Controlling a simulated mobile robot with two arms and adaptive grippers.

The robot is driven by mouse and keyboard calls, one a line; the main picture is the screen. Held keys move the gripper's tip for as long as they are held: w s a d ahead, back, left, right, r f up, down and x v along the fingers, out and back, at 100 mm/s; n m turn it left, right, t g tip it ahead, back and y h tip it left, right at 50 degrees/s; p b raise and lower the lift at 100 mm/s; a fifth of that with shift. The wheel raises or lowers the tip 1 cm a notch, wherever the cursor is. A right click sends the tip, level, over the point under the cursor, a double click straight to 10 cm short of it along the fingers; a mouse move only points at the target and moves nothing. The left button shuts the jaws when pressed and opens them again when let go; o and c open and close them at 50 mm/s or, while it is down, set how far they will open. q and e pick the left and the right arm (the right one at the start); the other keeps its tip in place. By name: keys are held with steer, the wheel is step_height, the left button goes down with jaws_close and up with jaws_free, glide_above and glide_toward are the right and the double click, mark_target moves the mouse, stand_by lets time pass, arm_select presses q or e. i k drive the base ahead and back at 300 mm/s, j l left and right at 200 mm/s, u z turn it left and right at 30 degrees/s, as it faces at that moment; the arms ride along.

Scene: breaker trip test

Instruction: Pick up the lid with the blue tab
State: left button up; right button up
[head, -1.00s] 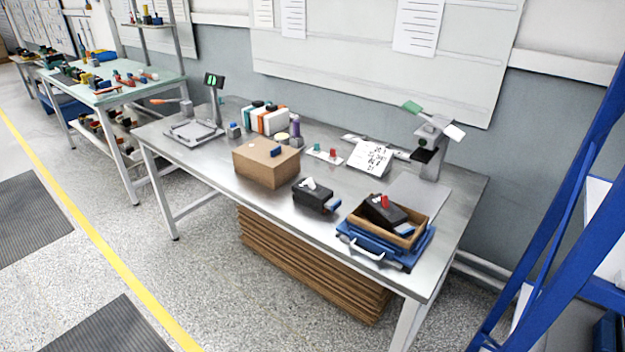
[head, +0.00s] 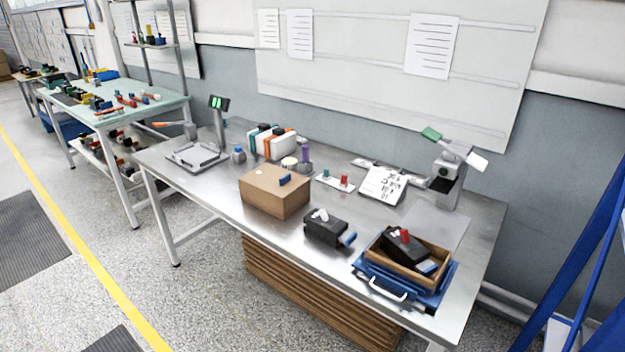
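A brown cardboard box (head: 262,199) stands on the metal workbench (head: 222,186), left of its middle. Its flat top, which looks like a lid (head: 262,177), is in place and carries a small blue tab (head: 285,180) towards the right side. A small pale round spot shows on the top, left of the tab. Neither of my grippers is in the head view.
Right of the box is a black breaker-like device (head: 325,229) with a blue end. A wooden tray (head: 440,260) on a blue case holds another black device with a red lever. Bottles and a press stand behind. A blue frame (head: 575,275) rises at the right.

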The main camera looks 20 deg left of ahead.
mark_target(279, 191)
steer(key=i+j+z, duration=0.15)
steer(key=j, duration=0.35)
steer(key=i+j+z, duration=0.15)
steer(key=j, duration=0.3)
steer(key=i+j+z, duration=0.15)
steer(key=j, duration=0.35)
steer(key=i+j+z, duration=0.15)
steer(key=j, duration=0.4)
steer(key=j+z, duration=0.1)
steer(key=j, duration=0.4)
